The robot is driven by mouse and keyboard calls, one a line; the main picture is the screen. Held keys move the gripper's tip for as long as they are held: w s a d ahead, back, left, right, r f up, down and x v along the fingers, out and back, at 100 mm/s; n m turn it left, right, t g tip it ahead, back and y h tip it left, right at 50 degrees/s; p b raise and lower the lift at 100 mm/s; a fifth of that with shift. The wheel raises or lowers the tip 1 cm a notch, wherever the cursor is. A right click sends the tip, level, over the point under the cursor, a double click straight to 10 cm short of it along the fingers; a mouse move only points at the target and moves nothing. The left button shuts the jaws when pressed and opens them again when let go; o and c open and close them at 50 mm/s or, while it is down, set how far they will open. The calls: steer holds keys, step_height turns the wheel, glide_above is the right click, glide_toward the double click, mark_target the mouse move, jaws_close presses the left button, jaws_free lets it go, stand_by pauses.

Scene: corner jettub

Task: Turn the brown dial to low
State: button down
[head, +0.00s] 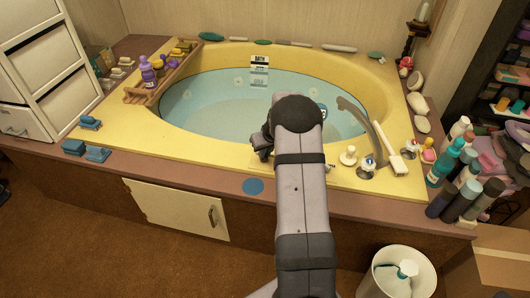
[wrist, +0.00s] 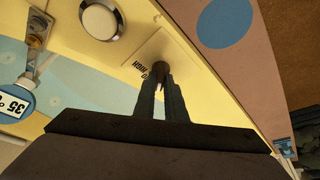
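The brown dial (wrist: 158,67) shows in the wrist view as a small dark brown knob on the yellow tub rim, right at my fingertips. A printed label beside it reads HIGH and another word, partly covered. My gripper (wrist: 160,82) points at the rim with its two dark fingers close together. The tips sit at either side of the dial and appear closed on it; the exact contact is hard to see. In the head view my gripper (head: 262,149) is over the near rim, partly behind my arm, and the dial is hidden there.
A round metal button (wrist: 100,20) sits on the rim near the dial. A blue disc (head: 253,186) lies on the wooden surround. A thermometer (wrist: 14,101) reads 35. A tap (head: 368,125) and several knobs stand right of my arm. Bottles (head: 447,160) crowd the right corner.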

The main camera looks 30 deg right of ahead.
steer(key=shift+d+f+n+b, duration=0.15)
steer(key=shift+n+b, duration=0.25)
steer(key=shift+b, duration=0.45)
steer(key=shift+r+n+y, duration=0.2)
steer(key=shift+n+y, duration=0.1)
steer(key=shift+n, duration=0.1)
steer(key=c, duration=1.8)
jaws_free()
steer(key=v, duration=0.7)
steer(key=shift+r+p, duration=0.15)
steer(key=shift+p, duration=0.2)
